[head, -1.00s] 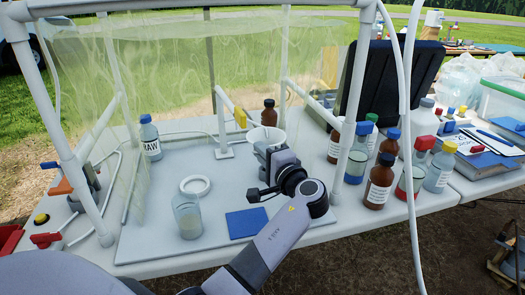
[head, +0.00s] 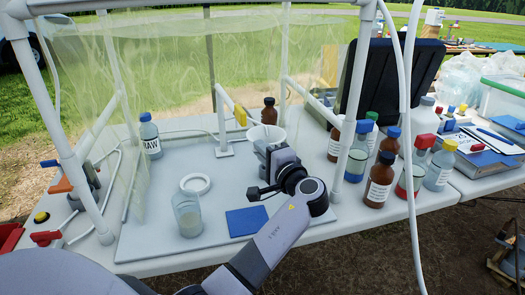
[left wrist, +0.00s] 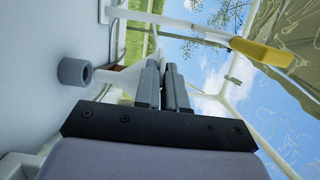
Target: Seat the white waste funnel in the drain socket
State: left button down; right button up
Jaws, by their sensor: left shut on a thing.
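The white funnel (head: 267,134) is over the back right of the work board, its wide mouth up in the head view. My left gripper (head: 264,148) is shut on it from the near side and hides its lower part. In the left wrist view, my left gripper (left wrist: 163,66) has its fingers close together at the funnel (left wrist: 121,79). The grey drain socket (left wrist: 74,72) stands on the board there, and the funnel's narrow end lies at its mouth. I cannot tell whether the spout is inside it. My right gripper is not in view.
A RAW bottle (head: 150,138) and a brown bottle (head: 269,111) stand behind. White frame posts (head: 352,110) and several bottles stand right.

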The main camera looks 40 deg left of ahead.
pick_arm(q)
jog(key=shift+f+b, duration=0.45)
jog(key=shift+f, duration=0.15)
dwell(0.7)
jog(key=shift+f+b, duration=1.1)
jog(key=shift+f, duration=0.35)
jog(key=c, duration=1.1)
grip_release()
jog(key=shift+v, duration=3.6)
